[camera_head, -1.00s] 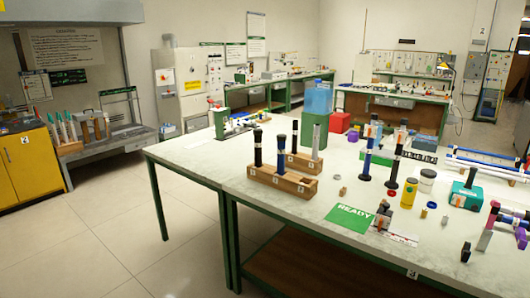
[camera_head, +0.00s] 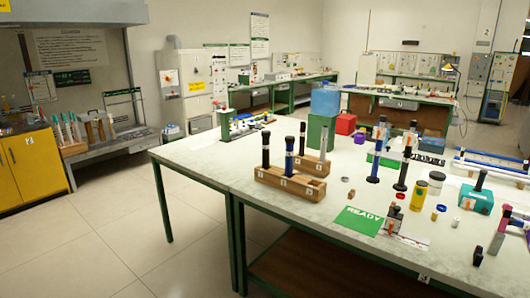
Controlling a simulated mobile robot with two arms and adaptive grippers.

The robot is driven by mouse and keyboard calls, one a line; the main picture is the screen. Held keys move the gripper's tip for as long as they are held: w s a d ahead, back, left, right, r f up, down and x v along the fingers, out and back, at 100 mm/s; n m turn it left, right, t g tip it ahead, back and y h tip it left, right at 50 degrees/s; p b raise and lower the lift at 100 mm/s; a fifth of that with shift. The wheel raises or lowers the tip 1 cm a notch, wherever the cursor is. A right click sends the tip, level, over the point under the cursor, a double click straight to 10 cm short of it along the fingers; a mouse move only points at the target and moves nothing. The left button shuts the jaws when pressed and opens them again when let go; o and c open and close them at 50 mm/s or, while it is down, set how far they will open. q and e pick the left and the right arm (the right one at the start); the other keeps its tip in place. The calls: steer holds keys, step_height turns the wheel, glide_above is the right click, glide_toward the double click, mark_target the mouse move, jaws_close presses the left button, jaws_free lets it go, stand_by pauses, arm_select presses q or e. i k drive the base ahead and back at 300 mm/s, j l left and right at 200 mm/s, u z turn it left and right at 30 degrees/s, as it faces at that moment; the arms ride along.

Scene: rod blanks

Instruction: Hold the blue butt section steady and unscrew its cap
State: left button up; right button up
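A blue rod section (camera_head: 289,160) with a dark top stands upright in the front wooden rack. Another dark blue rod (camera_head: 376,158) stands upright on the table on a round blue foot, with a lighter part near its top. I cannot tell which one is the butt section, and at this size no separate cap can be made out. The wooden rack (camera_head: 290,187) also holds a black rod (camera_head: 266,150) at its left. Neither of my grippers is in view.
The white table (camera_head: 215,165) is crowded on its right half. A black rod (camera_head: 402,170), a yellow canister (camera_head: 418,196), a teal block (camera_head: 477,199) and a green READY card (camera_head: 359,221) are there. Floor (camera_head: 110,235) is clear at the left.

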mark_target(289, 148)
steer(key=i+l+z, duration=0.15)
steer(key=z, duration=0.25)
steer(key=i+l+z, duration=0.1)
steer(key=i+z, duration=0.4)
steer(key=z, duration=0.3)
steer(key=u, duration=1.3)
steer(key=i+l+u, duration=0.1)
steer(key=l, duration=0.25)
steer(key=i+l+u, duration=0.1)
steer(key=l, duration=0.25)
steer(key=i, duration=0.1)
